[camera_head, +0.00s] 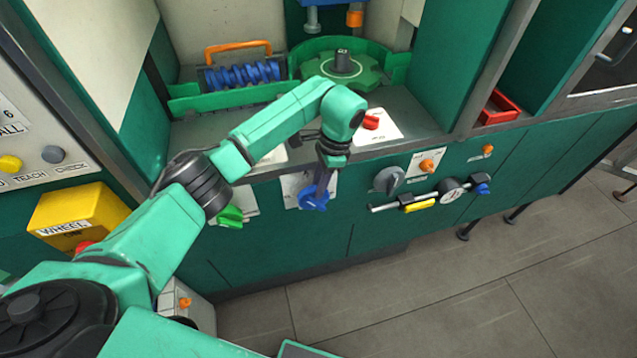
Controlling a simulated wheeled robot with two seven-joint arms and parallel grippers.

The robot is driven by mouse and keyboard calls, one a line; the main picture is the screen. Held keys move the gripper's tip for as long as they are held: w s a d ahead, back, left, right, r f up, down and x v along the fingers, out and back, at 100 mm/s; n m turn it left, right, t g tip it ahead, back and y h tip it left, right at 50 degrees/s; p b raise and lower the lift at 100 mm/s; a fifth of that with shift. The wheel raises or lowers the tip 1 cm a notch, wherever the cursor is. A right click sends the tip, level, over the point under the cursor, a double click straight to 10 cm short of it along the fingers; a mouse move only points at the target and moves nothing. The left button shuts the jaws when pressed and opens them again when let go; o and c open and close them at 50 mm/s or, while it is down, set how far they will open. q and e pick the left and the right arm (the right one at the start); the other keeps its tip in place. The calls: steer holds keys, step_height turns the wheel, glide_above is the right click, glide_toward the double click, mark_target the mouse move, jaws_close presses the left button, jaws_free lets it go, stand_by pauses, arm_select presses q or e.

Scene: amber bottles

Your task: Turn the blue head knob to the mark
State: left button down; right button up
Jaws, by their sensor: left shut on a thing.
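The blue head knob (313,201) sits on a white plate (292,187) on the green front panel, below the worktop. My left arm reaches in from the left, and its gripper (318,186) points down at the knob, with its fingers shut on it. The gripper covers part of the knob and plate, so the mark and the knob's exact angle cannot be made out. My right gripper is not in view.
A green knob (230,216) is left of the blue one; a grey knob (389,180), orange knob (427,165) and gauge (451,189) are to the right. A red button (371,122) is on the worktop above. A yellow box (77,216) stands at the left.

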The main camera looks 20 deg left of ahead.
arm_select(q)
steer(key=c, duration=1)
jaws_free()
steer(key=shift+r, duration=0.1)
steer(key=v, duration=1.4)
steer(key=shift+w+d+r+p, duration=0.1)
steer(key=shift+r+p, duration=0.1)
steer(key=shift+p, duration=0.15)
